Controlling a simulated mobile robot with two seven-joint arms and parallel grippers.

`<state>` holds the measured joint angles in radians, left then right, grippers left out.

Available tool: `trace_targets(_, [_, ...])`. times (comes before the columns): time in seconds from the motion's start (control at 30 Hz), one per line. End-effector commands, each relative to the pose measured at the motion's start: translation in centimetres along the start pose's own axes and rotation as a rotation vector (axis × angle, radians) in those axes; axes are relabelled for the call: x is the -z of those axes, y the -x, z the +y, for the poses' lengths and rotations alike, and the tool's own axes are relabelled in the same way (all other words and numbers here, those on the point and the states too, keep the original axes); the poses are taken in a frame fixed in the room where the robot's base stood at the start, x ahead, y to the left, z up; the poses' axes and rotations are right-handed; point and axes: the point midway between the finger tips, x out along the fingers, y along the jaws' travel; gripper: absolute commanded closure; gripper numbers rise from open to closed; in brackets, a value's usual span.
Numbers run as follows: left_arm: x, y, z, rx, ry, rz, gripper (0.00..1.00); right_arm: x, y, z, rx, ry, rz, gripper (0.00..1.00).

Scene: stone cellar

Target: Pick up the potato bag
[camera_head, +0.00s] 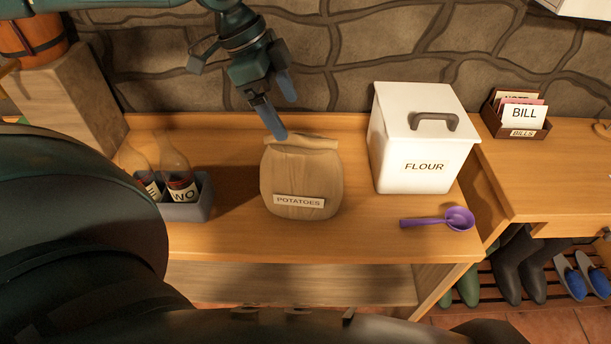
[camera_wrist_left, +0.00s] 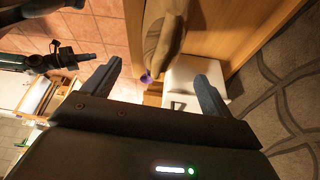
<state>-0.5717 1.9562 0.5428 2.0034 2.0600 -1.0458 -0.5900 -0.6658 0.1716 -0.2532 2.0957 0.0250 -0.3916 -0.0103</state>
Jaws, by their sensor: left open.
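The potato bag (camera_head: 300,180) is a tan sack labelled POTATOES with a folded top, standing upright on the wooden counter. My left gripper (camera_head: 283,112) is open and empty, above and behind the bag's folded top. One fingertip overlaps the top's back edge in the head view; I cannot tell whether it touches. In the left wrist view, the bag (camera_wrist_left: 163,35) lies beyond the open left fingers (camera_wrist_left: 160,87), not between them.
A white flour bin (camera_head: 410,150) stands right of the bag, with a purple scoop (camera_head: 440,220) in front. A grey bottle caddy (camera_head: 190,208) is at left. A bills box (camera_head: 515,125) is on the right counter. The stone wall (camera_head: 350,50) is close behind.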

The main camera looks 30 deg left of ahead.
Motion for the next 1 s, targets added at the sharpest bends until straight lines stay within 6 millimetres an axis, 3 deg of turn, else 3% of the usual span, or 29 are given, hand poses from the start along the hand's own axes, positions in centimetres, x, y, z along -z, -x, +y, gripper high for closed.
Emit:
trace_targets(0.13, [-0.1, -3.0, 0.1, -0.004, -0.001, -0.005, 0.15, -0.8, 0.1, -0.3, 0.006, -0.003, -0.012, 1.0])
trace_targets(0.43, [-0.3, -5.4, -0.1, -0.002, 0.001, -0.003, 0.15, -0.6, 0.1, -0.2, 0.009, 0.005, -0.007, 1.0])
trace_targets(0.7, [-0.8, -9.3, -0.2, -0.002, 0.0, -0.004, 0.15, -0.2, 0.0, -0.2, 0.008, 0.008, -0.001, 1.0])
trace_targets(1.0, [-0.8, -9.9, -0.3, 0.001, 0.0, 0.0, 0.15, -0.2, 0.0, -0.1, 0.007, 0.008, 0.0, 1.0])
